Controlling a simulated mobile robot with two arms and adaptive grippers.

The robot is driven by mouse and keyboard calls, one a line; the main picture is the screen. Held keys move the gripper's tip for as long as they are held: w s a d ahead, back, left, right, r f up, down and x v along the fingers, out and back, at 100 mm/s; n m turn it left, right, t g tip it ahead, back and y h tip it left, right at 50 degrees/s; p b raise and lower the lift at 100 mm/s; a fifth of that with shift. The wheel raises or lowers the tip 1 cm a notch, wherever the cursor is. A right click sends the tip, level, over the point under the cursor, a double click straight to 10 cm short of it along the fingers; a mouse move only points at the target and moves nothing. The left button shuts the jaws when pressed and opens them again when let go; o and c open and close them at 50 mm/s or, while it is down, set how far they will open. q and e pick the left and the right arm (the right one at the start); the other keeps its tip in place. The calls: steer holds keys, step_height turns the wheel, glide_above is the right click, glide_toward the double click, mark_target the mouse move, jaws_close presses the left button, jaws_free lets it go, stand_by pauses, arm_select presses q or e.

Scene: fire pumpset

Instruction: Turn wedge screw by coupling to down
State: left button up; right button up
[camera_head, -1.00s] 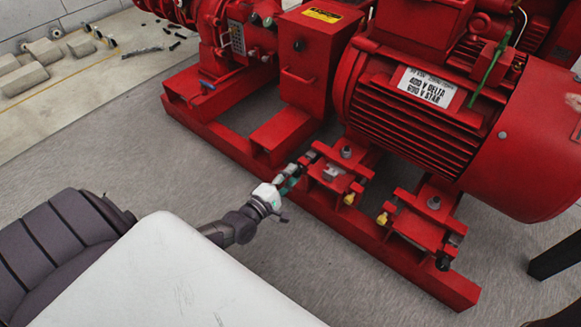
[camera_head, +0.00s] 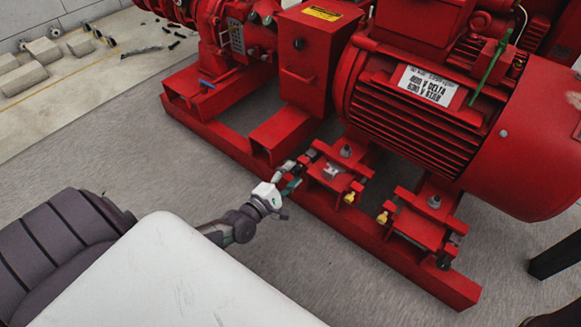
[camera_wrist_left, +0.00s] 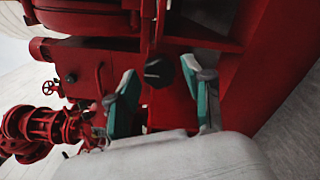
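The wedge screw by the coupling has a dark head (camera_wrist_left: 158,71), seen in the left wrist view between my two fingertips. In the head view its dark end (camera_head: 309,154) shows small at the left side of the near motor foot mount. My left gripper (camera_head: 293,174) reaches in from the left, just short of this screw. Its two teal-and-grey fingers stand apart in the left wrist view (camera_wrist_left: 160,72), one on each side of the screw head, with gaps visible. Whether either finger touches it I cannot tell. My right gripper is out of view.
The red base frame (camera_head: 225,143) runs along below the motor (camera_head: 425,110) and the coupling guard (camera_head: 308,60). A second foot mount (camera_head: 425,222) with a yellow-tipped part stands to the right. The grey floor in front of the frame is clear.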

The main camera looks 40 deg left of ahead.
arm_select(q)
steer(key=s, duration=1.2)
steer(key=shift+a, duration=0.45)
